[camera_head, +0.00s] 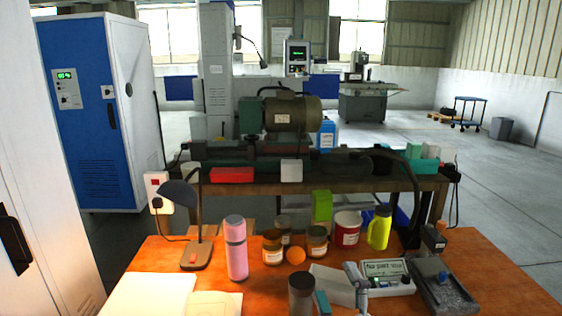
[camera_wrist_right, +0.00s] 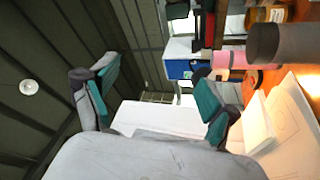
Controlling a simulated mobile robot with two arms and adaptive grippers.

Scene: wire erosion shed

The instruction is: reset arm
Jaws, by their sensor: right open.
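My right gripper (camera_head: 343,298) shows at the bottom of the head view, low over the front of the orange-brown table (camera_head: 475,255). In the right wrist view its two teal-padded fingers (camera_wrist_right: 158,82) stand wide apart with nothing between them. That view is turned on its side, with the tabletop things to the right of the fingers. My left gripper is in neither view.
The table holds a desk lamp (camera_head: 194,252), a pink bottle (camera_head: 236,250), a dark cylinder (camera_head: 301,292), several jars, an orange ball (camera_head: 295,255), a yellow-green bottle (camera_head: 379,228) and a grey tray (camera_head: 443,290). Papers (camera_head: 150,294) lie front left. A machine bench (camera_head: 260,187) stands behind.

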